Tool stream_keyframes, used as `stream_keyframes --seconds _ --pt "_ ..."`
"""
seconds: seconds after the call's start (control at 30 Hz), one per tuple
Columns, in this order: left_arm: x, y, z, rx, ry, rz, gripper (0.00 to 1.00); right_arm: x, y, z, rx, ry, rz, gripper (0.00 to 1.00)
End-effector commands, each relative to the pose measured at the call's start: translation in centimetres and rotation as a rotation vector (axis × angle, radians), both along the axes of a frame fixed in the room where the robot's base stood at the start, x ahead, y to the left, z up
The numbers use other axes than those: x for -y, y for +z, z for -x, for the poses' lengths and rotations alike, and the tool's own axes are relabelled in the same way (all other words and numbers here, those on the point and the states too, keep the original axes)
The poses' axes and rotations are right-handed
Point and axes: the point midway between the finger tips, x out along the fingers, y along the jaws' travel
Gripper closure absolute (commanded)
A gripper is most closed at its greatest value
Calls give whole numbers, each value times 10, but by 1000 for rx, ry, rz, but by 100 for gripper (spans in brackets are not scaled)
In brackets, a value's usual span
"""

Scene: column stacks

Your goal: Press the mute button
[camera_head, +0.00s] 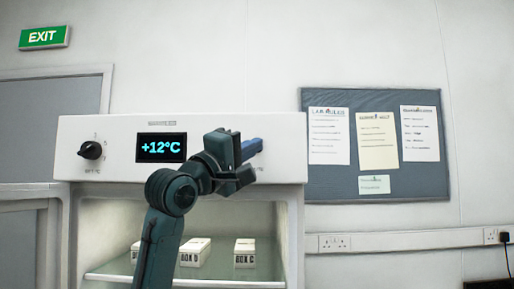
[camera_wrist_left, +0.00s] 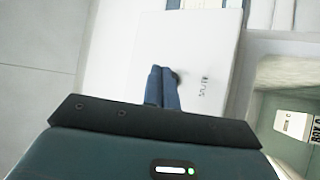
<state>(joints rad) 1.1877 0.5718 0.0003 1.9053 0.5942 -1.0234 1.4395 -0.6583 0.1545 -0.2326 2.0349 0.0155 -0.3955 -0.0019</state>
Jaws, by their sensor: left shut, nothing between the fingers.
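The mute button (camera_wrist_left: 178,78) shows in the left wrist view as a small dark round piece on the white front panel, partly hidden by my fingers. A label that looks like "MUTE" stands beside it. In the head view my gripper hides the button. My left gripper (camera_head: 254,147) is in front of the right part of the panel (camera_head: 226,122), shut and empty. In the left wrist view its blue fingertips (camera_wrist_left: 162,72) are together, right beside the button in the picture. I cannot tell whether they touch it. My right gripper is not in view.
The panel has a display (camera_head: 161,147) reading +12°C and a black dial (camera_head: 90,150) at left. Below it, an open compartment holds white boxes (camera_head: 245,252) on a glass shelf (camera_head: 215,273). A notice board (camera_head: 290,189) hangs on the wall at right.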

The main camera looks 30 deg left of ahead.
Motion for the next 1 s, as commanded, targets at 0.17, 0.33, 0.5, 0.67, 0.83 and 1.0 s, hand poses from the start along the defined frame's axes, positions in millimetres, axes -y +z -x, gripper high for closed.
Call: stream_keyframes --seconds 0.17,0.33,0.5,0.67,0.83,1.0 --pt "0 0 0 0 0 0 100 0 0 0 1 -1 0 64" --pt "0 0 0 0 0 0 100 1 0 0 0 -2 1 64" --pt "-2 0 -3 -1 0 1 100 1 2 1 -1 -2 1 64" --pt "-4 0 -7 -1 0 1 100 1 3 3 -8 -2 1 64" --pt "-4 0 -7 0 0 0 100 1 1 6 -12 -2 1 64" --pt "-5 0 -7 0 0 0 100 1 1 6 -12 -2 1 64"
